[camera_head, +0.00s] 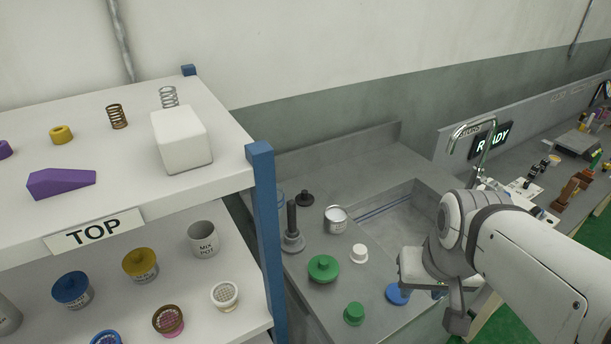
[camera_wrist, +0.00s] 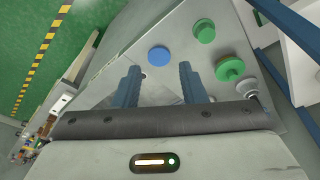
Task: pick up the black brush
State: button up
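I cannot make out a clear black brush. Two dark things stand on the grey counter in the head view: an upright dark rod on a round grey base (camera_head: 292,222), and a low black knobbed piece (camera_head: 305,198) behind it. The rod's grey base also shows at the right of the wrist view (camera_wrist: 247,87). My gripper (camera_wrist: 158,70) is open, with nothing between its fingers, above the counter's front part. A blue disc (camera_wrist: 159,56) lies beyond the fingertips; it also shows in the head view (camera_head: 396,294). My arm hides part of the counter and sink.
Green lidded pieces (camera_head: 323,268) (camera_head: 354,313), a white piece (camera_head: 359,253) and a metal pot (camera_head: 335,219) stand on the counter beside the sink (camera_head: 390,215). A shelf with a blue post (camera_head: 264,220) rises at left. A tap (camera_head: 480,140) stands behind the sink.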

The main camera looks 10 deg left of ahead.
jog(key=shift+o, duration=0.4)
jog(key=shift+w+r, duration=0.15)
jog(key=shift+w, duration=0.05)
jog(key=w+a+r+n+p, duration=0.2)
jog(key=w+a+r+n, duration=0.1)
jog(key=w+n, duration=0.25)
jog(key=n+g+p, duration=0.3)
jog(key=n+p, duration=0.2)
jog(key=n, duration=1.5)
send_over(292, 218)
jog(key=w, duration=0.1)
jog(key=f, duration=0.5)
jog(key=shift+a, duration=0.3)
jog(key=shift+w+a+f, duration=0.1)
jog(key=shift+a+f, duration=0.1)
jog(key=f, duration=0.2)
jog(key=f+p, duration=0.1)
jog(key=f, duration=0.2)
jog(key=f+p, duration=0.1)
jog(key=f, duration=0.1)
jog(key=shift+d+f, duration=0.35)
jog(key=shift+c, duration=0.3)
